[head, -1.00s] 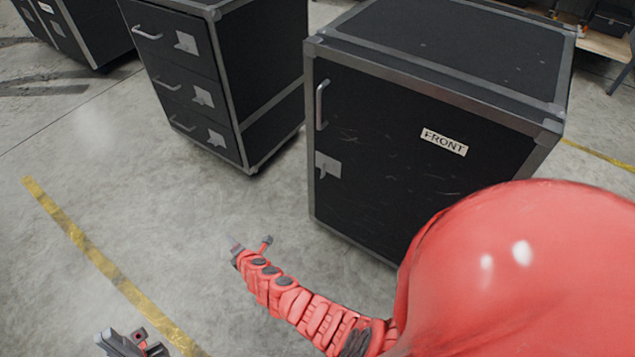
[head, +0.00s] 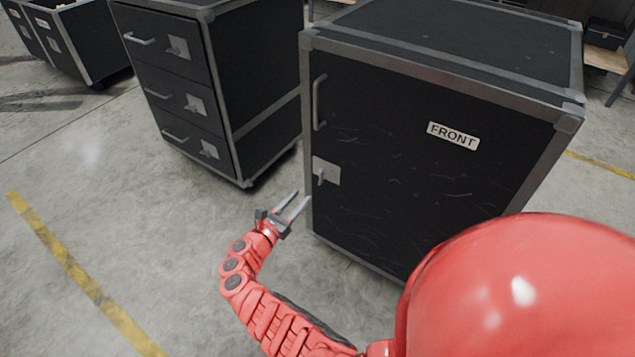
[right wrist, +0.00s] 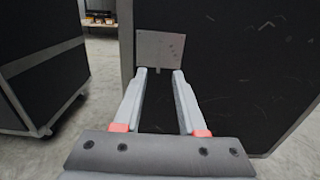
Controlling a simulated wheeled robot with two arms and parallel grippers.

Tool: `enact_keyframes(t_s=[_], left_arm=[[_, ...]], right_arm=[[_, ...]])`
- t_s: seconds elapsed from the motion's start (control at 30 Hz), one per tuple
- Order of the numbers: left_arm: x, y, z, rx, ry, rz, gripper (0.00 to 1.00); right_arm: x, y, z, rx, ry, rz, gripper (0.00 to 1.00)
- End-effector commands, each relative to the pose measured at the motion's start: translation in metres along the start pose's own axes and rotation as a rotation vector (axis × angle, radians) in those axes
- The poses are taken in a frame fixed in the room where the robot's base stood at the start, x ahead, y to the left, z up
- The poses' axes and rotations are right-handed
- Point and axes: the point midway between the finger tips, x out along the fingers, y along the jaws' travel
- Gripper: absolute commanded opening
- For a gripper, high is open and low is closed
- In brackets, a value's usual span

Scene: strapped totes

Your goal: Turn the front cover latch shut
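The case marked FRONT (head: 400,190) has a black front cover with a pale square latch plate (head: 326,171) near its left edge. A small latch handle (head: 321,177) sits on the plate and appears to point down. My right gripper (head: 302,196) is open and empty, just left of and below the latch, apart from it in the head view. In the right wrist view, the two open fingers (right wrist: 160,72) point at the latch plate (right wrist: 160,46), with their tips by its lower edge. Whether they touch the handle is unclear. My left gripper is not in view.
A pull handle (head: 319,102) is above the latch. A drawer case (head: 215,95) with latches on its drawers stands to the left, with a floor gap between. More cases (head: 80,45) stand at the far left. Open concrete floor with a yellow line (head: 75,270) lies in front.

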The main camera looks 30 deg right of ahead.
Motion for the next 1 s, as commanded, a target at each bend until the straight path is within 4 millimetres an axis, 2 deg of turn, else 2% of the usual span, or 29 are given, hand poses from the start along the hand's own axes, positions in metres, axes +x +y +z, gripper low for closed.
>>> enact_keyframes(t_s=[0.03,0.2,0.43,0.6,0.87,1.0], left_arm=[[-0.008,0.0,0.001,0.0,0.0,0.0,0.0],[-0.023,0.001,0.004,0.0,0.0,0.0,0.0],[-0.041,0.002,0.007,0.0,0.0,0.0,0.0],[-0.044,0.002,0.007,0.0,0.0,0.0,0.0],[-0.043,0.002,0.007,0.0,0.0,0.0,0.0],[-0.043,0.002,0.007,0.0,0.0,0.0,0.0]], right_arm=[[0.013,-0.002,-0.004,0.0,-0.001,-0.006,0.4],[0.053,-0.001,-0.005,0.004,0.002,-0.006,0.4],[0.091,0.0,-0.005,0.004,0.004,-0.002,0.4],[0.102,0.0,-0.002,0.003,0.003,-0.001,0.4],[0.103,0.0,-0.001,0.002,0.003,0.001,0.4],[0.103,0.0,-0.001,0.002,0.003,0.001,0.18]])
